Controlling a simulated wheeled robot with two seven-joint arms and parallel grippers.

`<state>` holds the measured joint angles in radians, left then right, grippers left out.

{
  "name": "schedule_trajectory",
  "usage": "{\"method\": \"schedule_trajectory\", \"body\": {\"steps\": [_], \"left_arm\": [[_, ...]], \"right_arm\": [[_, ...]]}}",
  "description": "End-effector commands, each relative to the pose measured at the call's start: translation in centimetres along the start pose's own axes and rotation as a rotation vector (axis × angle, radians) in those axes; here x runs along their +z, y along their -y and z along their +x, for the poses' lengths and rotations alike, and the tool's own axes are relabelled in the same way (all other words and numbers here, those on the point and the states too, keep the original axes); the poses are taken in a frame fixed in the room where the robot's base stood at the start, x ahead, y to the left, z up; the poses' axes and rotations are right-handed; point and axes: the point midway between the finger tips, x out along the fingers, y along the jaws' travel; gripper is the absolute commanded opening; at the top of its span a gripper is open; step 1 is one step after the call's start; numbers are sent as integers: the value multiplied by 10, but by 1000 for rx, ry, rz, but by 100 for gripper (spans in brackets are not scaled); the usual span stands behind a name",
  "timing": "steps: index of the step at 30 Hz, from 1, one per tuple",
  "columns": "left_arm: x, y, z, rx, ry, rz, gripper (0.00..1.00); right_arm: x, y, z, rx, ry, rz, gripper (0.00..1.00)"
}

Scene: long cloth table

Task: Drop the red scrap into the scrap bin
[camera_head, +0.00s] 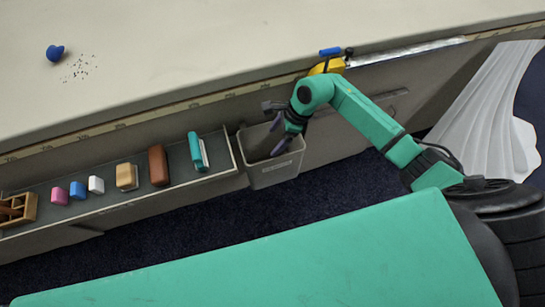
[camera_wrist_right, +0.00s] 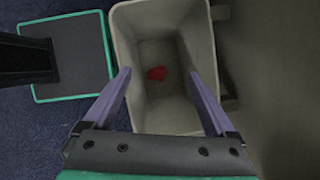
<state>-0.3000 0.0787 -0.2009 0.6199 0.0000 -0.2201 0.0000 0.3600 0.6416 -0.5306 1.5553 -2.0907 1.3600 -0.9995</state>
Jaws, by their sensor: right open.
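The red scrap (camera_wrist_right: 157,73) lies on the floor of the scrap bin, seen in the right wrist view. The scrap bin (camera_head: 272,176) is a grey, open-topped box at the table's side; its rim and inner walls also show in the right wrist view (camera_wrist_right: 192,45). My right gripper (camera_head: 283,137) is over the bin's opening, pointing down. In the right wrist view its two purple fingers (camera_wrist_right: 164,88) are spread apart with nothing between them, and the scrap is below and apart from them. My left gripper is in neither view.
A shelf tray (camera_head: 215,180) left of the bin holds a teal item (camera_head: 197,150), a brown block (camera_head: 158,166) and several smaller blocks. On the table lie a blue object (camera_head: 55,53) and dark specks. A yellow item (camera_head: 327,66) sits at the table edge.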

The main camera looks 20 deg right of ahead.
Motion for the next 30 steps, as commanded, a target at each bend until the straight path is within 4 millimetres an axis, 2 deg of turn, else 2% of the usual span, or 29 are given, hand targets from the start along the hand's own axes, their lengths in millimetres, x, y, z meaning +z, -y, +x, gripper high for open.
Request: {"method": "schedule_trajectory", "body": {"steps": [5, 12, 16, 21, 30], "left_arm": [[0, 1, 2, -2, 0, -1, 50], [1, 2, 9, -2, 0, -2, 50], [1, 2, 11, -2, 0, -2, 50], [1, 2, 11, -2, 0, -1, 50], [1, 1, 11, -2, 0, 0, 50]], "right_arm": [[-1, 2, -34, -6, -3, -3, 93], [-1, 2, -105, -6, -3, -2, 93], [-1, 2, -131, -5, -2, 0, 93], [0, 1, -143, -1, -1, 1, 93], [0, 1, -142, -1, -1, 0, 93]]}}
